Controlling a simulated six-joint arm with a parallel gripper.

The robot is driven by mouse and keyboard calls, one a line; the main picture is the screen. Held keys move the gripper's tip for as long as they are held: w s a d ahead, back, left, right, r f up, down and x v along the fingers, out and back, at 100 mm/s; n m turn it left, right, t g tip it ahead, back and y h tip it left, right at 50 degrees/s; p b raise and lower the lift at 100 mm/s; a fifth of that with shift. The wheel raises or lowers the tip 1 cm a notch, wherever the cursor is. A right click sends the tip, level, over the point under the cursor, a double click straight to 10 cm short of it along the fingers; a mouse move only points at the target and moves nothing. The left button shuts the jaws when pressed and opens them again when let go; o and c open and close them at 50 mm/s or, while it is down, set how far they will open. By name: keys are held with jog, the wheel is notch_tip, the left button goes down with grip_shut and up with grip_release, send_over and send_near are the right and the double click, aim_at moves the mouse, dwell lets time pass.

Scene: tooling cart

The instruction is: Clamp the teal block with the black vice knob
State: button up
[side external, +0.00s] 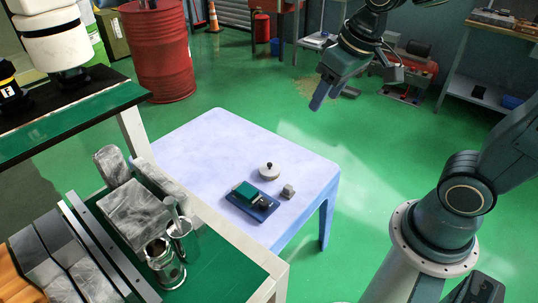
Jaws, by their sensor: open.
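The teal block (246,191) sits on a small dark blue vice (262,213) near the front right of the pale lavender table. A dark knob-like part (265,203) shows at the vice's right end, beside the block. It is too small to tell whether the jaw touches the block. My gripper (318,100) is in the air beyond the table's back right edge, pointing down and left. It is open, with nothing seen between its fingers, and well apart from the vice.
A round pale lid-like piece with a dark top (269,171) and a small grey block (288,191) lie near the vice. The table's (205,145) back left is clear. A green-topped cart (225,262) with metal cups and grey blocks stands at the front left.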

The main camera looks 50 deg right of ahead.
jog(key=w+f+g, duration=0.1)
jog(key=w+f, duration=0.4)
jog(key=w, duration=0.2)
jog(key=m+g, duration=0.2)
jog(key=g, duration=0.1)
send_over(264, 201)
notch_tip(264, 201, down, 26)
jog(key=shift+w+a+f, duration=0.1)
jog(key=shift+a+f, duration=0.25)
jog(key=shift+f, duration=0.1)
jog(key=shift+f, duration=0.15)
jog(key=shift+d+f, duration=0.15)
jog(key=shift+f, duration=3.2)
jog(key=shift+d+f, duration=0.1)
jog(key=shift+f, duration=3.25)
jog(key=c, duration=1)
